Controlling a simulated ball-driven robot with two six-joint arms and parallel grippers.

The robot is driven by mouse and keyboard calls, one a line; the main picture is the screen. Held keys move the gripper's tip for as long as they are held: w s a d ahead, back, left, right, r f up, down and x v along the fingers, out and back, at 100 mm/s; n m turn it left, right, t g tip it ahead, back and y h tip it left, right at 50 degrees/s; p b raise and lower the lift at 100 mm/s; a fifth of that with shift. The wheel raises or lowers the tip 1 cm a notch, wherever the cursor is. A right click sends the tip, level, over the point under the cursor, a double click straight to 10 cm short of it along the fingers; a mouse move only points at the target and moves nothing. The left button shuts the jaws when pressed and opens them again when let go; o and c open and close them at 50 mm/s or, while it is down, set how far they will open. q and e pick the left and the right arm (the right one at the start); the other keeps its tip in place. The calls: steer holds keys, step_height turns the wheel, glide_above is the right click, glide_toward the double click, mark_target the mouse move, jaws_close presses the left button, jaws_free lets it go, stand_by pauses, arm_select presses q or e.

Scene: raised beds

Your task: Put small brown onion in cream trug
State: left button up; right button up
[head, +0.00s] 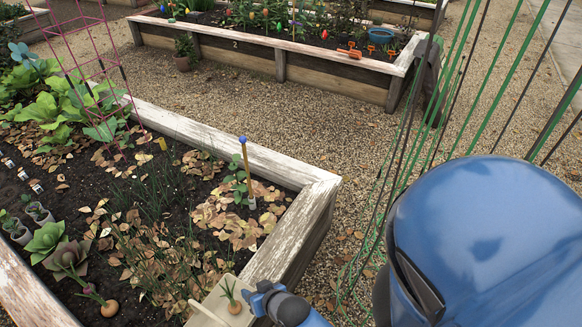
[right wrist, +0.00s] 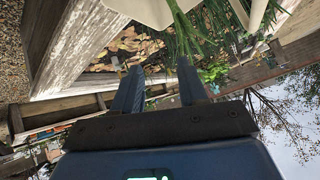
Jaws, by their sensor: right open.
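The cream trug (head: 207,314) shows at the bottom edge of the head view, cut off by the frame, beside the bed's wooden wall. A small brown onion (head: 234,307) with green leaves shows at the trug, seemingly inside it. My right gripper (head: 262,296) is just right of this onion. In the right wrist view the right gripper (right wrist: 160,82) has its fingers apart with nothing clamped between them. Green leaves (right wrist: 183,30) hang just beyond the fingertips, and a cream surface (right wrist: 140,8), likely the trug, is beside them. My left gripper is not in view.
Another brown onion (head: 109,308) lies on the soil at lower left, near a purple one (head: 88,288) and leafy rosettes (head: 47,240). A blue-topped stake (head: 245,165) stands in the bed. Thin green canes (head: 420,130) rise at right. A gravel path (head: 230,100) lies beyond.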

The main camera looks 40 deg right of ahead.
steer(key=s+d+r+n+t, duration=0.1)
steer(key=s+r+t, duration=0.3)
steer(key=r, duration=0.5)
steer(key=s+d+r+n+t, duration=0.1)
steer(key=s+r+t, duration=0.3)
steer(key=s+r, duration=0.4)
step_height(320, 180, up, 2)
steer(key=shift+d+r+n+h, duration=0.15)
steer(key=shift+d+n+h, duration=0.25)
steer(key=shift+d, duration=0.15)
steer(key=shift+r, duration=0.1)
